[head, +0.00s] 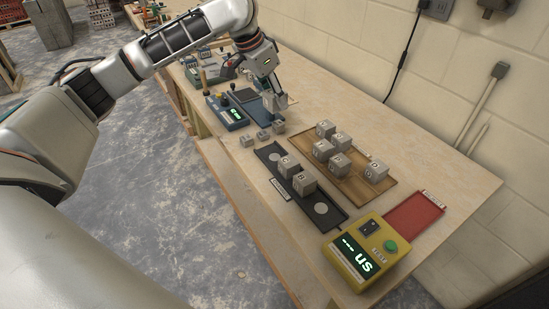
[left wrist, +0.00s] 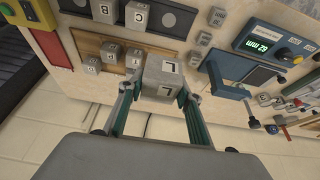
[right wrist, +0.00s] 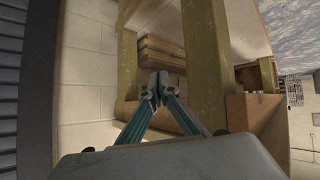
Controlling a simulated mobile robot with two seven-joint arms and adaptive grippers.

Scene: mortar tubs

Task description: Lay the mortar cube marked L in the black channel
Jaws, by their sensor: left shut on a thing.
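My left gripper (left wrist: 160,90) is shut on a grey mortar cube marked L (left wrist: 163,75), its letter facing the left wrist camera. In the head view the left gripper (head: 275,100) is above the bench by the blue press, left of the wooden board. The black channel (head: 334,222) lies on the bench toward the front; it also shows in the left wrist view (left wrist: 185,20). Two cubes (head: 289,164) sit in its middle, with a bare round disc toward each end. My right gripper (right wrist: 158,88) is shut and empty, beside the bench's wooden legs.
A wooden board (head: 352,187) behind the channel bears several lettered cubes. Small cubes (head: 263,135) lie by the channel's far end. A yellow tester (head: 365,250) and a red tray (head: 413,217) stand at the near end. A blue device (head: 227,112) is beyond. The wall bounds the right.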

